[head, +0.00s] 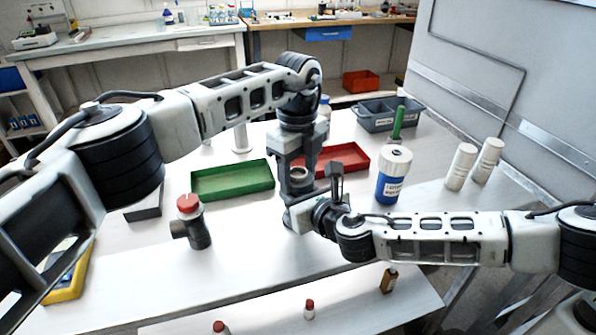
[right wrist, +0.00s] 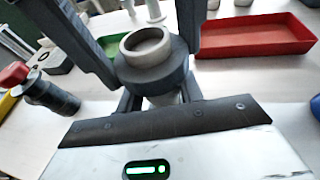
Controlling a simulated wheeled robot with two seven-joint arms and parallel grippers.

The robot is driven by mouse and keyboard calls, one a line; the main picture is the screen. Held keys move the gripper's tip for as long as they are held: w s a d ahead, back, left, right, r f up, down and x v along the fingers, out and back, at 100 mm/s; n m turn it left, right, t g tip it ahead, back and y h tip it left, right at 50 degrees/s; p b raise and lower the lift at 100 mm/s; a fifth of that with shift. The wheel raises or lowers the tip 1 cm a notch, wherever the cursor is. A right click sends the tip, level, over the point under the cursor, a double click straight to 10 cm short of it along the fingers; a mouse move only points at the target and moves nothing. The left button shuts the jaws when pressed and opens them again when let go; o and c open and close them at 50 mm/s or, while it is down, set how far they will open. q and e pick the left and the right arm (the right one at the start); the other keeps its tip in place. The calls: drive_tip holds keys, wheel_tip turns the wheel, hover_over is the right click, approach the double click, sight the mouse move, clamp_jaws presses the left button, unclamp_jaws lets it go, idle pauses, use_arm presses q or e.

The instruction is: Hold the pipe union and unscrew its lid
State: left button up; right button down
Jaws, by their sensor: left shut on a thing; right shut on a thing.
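The pipe union (head: 299,176) stands upright over the middle of the white table, between my two grippers. In the right wrist view its top (right wrist: 150,71) is a dark grey collar around a pale open ring. My left gripper (head: 297,165) comes down from above, with its dark fingers on either side of the collar, shut on it. My right gripper (head: 304,203) reaches in from the right, lower down, shut on the union's body. Its fingers (right wrist: 160,98) show just under the collar in the right wrist view. The lower body is mostly hidden by my grippers.
A green tray (head: 232,194) lies to the left and a red tray (head: 353,154) behind. A dark pipe tee with a red cap (head: 199,242) stands front left. A blue-and-white bottle (head: 391,190) and white bottles (head: 461,167) stand right. A grey bin (head: 376,124) is at the back.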

use_arm(q)
drive_tip(key=n, duration=1.5)
drive_tip(key=o, duration=1.1)
drive_tip(key=shift+s, duration=0.1)
